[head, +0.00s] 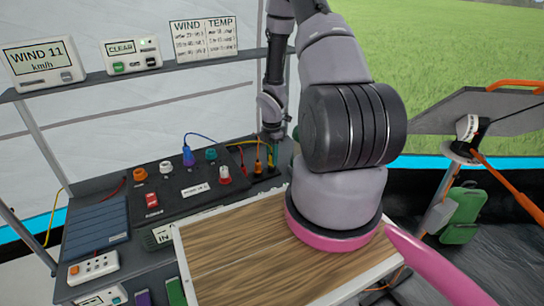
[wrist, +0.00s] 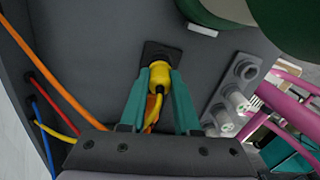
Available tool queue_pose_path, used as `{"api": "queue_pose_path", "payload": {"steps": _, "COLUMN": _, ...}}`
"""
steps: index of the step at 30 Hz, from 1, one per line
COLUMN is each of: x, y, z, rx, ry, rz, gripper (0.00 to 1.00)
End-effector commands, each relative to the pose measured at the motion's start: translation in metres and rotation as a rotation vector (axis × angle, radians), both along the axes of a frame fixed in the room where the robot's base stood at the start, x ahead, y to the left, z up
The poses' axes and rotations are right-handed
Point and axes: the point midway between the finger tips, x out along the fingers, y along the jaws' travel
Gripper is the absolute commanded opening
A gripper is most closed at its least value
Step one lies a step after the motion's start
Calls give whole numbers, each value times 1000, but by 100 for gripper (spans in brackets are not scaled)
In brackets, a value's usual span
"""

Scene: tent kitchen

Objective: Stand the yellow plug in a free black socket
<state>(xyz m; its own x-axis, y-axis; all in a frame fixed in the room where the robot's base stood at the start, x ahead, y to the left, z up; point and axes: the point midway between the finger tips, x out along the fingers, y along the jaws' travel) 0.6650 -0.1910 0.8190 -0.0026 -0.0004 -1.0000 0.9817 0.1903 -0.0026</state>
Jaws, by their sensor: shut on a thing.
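My gripper (wrist: 160,82) has teal fingers shut on the yellow plug (wrist: 159,73), one finger on each side. The plug's yellow cable loops back toward the palm. A black square socket (wrist: 150,48) is directly beyond the plug, and the plug overlaps it in the wrist view. I cannot tell how deep the plug sits in it. In the head view my gripper (head: 274,135) points down at the back right of the bench, and the yellow plug cannot be made out there. An orange plug (head: 258,166) stands just left of my gripper.
A dark panel (head: 170,205) left of my gripper carries several coloured knobs and a blue plug (head: 188,156). Orange, red, blue and yellow cables run along the left of the wrist view. A grey block with pale cylinders (wrist: 235,100) is at right. A wooden board (head: 230,245) lies in front.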

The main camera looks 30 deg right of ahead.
Motion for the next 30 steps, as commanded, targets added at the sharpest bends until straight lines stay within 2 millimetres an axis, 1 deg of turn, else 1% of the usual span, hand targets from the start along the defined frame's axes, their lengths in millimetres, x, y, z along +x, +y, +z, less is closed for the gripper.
{"api": "queue_pose_path", "payload": {"steps": 12, "x": 0, "y": 0, "z": -9, "rx": 0, "ry": 1, "rz": 2, "gripper": 0}}
{"api": "queue_pose_path", "payload": {"steps": 13, "x": 0, "y": 0, "z": -9, "rx": 0, "ry": 1, "rz": 2, "gripper": 34}}
{"api": "queue_pose_path", "payload": {"steps": 14, "x": 0, "y": 0, "z": -9, "rx": 0, "ry": 0, "rz": 1, "gripper": 46}}
{"api": "queue_pose_path", "payload": {"steps": 15, "x": 0, "y": 0, "z": -9, "rx": 0, "ry": 0, "rz": 1, "gripper": 61}}
{"api": "queue_pose_path", "payload": {"steps": 16, "x": 0, "y": 0, "z": -9, "rx": 0, "ry": 0, "rz": 1, "gripper": 65}}
{"api": "queue_pose_path", "payload": {"steps": 25, "x": 0, "y": 0, "z": -8, "rx": 0, "ry": 0, "rz": 1, "gripper": 65}}
{"api": "queue_pose_path", "payload": {"steps": 28, "x": 1, "y": 0, "z": -1, "rx": 0, "ry": -2, "rz": 0, "gripper": 65}}
{"api": "queue_pose_path", "payload": {"steps": 30, "x": 1, "y": -1, "z": 9, "rx": 0, "ry": -3, "rz": 0, "gripper": 65}}
